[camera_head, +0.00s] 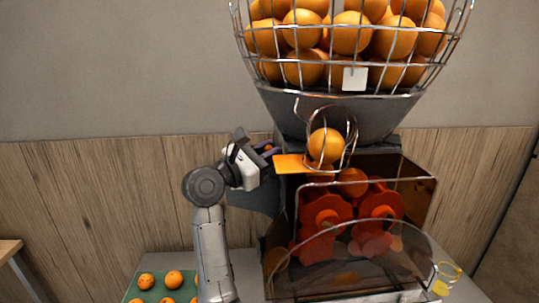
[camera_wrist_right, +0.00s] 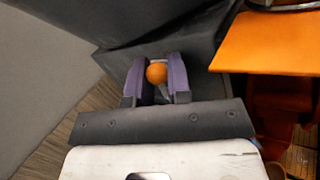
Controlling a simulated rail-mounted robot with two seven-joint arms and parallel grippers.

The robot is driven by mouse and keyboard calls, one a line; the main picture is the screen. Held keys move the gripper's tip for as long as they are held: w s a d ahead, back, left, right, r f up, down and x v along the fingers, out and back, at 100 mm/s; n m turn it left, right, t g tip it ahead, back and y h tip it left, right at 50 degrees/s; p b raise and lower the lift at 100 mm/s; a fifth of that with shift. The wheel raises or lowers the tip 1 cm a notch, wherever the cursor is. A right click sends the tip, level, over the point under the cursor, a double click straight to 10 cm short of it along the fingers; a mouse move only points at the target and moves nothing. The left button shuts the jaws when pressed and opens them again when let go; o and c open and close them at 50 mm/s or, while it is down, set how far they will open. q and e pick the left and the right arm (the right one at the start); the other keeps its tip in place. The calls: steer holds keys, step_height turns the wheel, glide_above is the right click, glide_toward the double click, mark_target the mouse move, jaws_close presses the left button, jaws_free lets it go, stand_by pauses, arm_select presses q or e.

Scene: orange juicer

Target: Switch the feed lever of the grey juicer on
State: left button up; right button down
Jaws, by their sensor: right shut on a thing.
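The grey juicer (camera_head: 345,118) stands in the middle right of the head view. Its feed lever shows as a small round orange knob (camera_wrist_right: 157,73) in the right wrist view, against the dark side of the machine. My right gripper (camera_head: 267,150) reaches the juicer's left side from the left. In the right wrist view its two purple finger pads lie on either side of the knob, and the gripper is shut on it. The lever's shaft is mostly hidden, so its setting is hard to tell. My left gripper is out of view.
A wire basket (camera_head: 452,27) full of oranges tops the juicer. An orange plate (camera_head: 290,163) juts out close to the right gripper. A clear cover (camera_head: 345,268) fronts the red pressing parts. A green tray (camera_head: 154,294) with oranges and a yellow-marked glass (camera_head: 446,277) stand nearby.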

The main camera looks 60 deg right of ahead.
steer(key=c, duration=1.4)
jaws_free()
steer(key=v, duration=1.4)
steer(key=shift+s, duration=0.1)
